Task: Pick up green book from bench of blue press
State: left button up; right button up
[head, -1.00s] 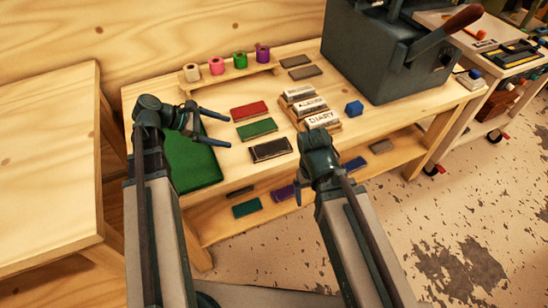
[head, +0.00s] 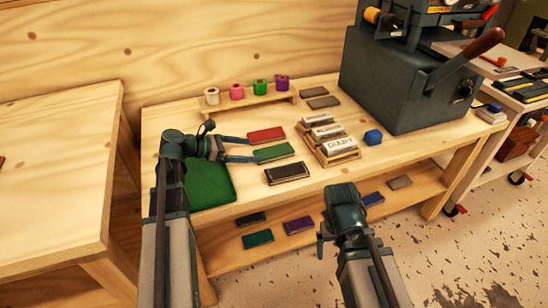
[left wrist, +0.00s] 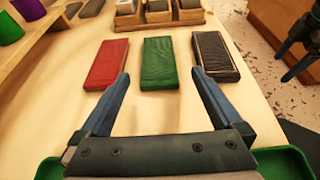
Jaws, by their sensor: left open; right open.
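The green book (head: 273,152) lies flat on the wooden bench (head: 345,178) of the blue press (head: 405,85), between a red book (head: 267,135) and a black book (head: 287,173). In the left wrist view the green book (left wrist: 159,62) lies ahead, between the red book (left wrist: 107,64) and the black book (left wrist: 214,56). My left gripper (head: 242,149) is open and empty, low over the bench, its fingertips just short of the green book's near end. It also shows in the left wrist view (left wrist: 160,77). My right gripper (head: 335,215) is in front of the bench; its fingers are mostly hidden.
A green mat (head: 208,183) lies under my left gripper. Foil rolls stand on a rack (head: 245,97) at the back. More books lie on the lower shelf (head: 345,206).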

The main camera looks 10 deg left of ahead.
aim_at(268, 153)
pick_arm(q)
jog(key=shift+w+d+f, duration=0.2)
jog(key=shift+w+d, duration=0.05)
jog(key=shift+d, duration=0.1)
jog(key=shift+w+d+f+b, duration=0.15)
jog(key=shift+d+f+b, duration=0.05)
jog(key=shift+f+b, duration=0.15)
jog(key=b+x, duration=0.2)
jog(key=x, duration=0.2)
jog(key=shift+w+f, duration=0.25)
jog(key=shift+c, duration=0.2)
jog(key=c, duration=1.3)
jog(key=shift+r, duration=0.1)
